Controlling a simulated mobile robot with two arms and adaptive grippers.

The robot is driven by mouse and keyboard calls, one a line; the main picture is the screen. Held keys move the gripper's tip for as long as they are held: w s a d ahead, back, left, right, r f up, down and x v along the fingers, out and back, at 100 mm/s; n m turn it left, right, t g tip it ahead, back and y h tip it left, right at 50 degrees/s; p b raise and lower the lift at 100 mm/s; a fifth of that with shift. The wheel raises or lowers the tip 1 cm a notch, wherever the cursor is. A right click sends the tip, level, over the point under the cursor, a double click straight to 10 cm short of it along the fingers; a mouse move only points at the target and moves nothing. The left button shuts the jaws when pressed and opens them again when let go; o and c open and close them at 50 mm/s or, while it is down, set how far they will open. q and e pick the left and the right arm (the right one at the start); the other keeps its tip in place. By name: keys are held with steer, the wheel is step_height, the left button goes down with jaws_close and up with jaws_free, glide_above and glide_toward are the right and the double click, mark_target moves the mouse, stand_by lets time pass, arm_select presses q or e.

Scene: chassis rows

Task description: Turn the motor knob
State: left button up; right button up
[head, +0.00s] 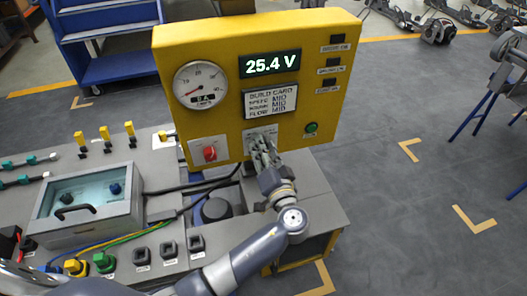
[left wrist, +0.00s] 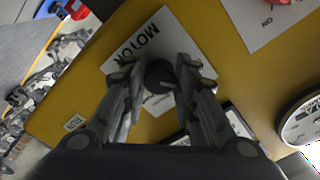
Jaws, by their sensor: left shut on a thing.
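The motor knob (left wrist: 160,74) is a small round dark knob on a white plate (left wrist: 125,62) marked MOTOR, on the yellow panel (head: 210,45). My left gripper (left wrist: 159,80) is shut on the knob, one finger on each side of it. In the head view my left gripper (head: 262,145) reaches the lower middle of the panel and hides the knob. The display (head: 270,64) reads 25.4 V. A round gauge (head: 201,84) marked A is at the panel's left. My right gripper is not in view.
A red switch (head: 210,153) and a green button (head: 311,129) flank the knob. A white build card (head: 269,102) is above it. A clear-lidded box (head: 92,200) and several plugs stand on the grey bench at left.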

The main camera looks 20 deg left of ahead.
arm_select(q)
steer(key=m+p, duration=0.1)
steer(key=m, duration=0.2)
steer(key=m+p, duration=0.1)
steer(key=m, duration=0.3)
steer(key=m+p, duration=0.1)
steer(key=m, duration=0.3)
steer(key=shift+r, duration=0.25)
steer(key=shift+m, duration=0.3)
steer(key=o, duration=1.1)
steer(key=v, duration=1.2)
